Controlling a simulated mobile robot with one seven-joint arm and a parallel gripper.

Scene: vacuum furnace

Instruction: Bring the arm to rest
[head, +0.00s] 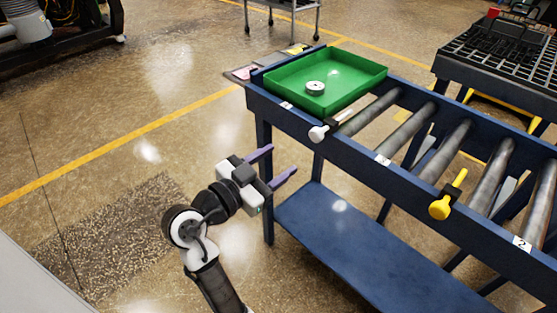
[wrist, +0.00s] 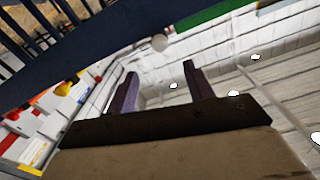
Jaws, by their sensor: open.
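My gripper (head: 282,164) is open and empty, with its two purple fingers spread apart. It is in the air beside the left end of the blue roller table (head: 345,155), its fingers pointing toward the table. In the wrist view my gripper's fingers (wrist: 160,82) point up toward the ceiling, with nothing between them. My arm reaches up from the bottom of the head view, bent at the joint below the gripper.
A green tray (head: 290,100) holding a small round white-and-dark part (head: 315,88) sits on the table's left end. A white-knobbed handle (head: 319,132) and a yellow handle (head: 441,208) stick out from the front rail. Floor left of my arm is clear.

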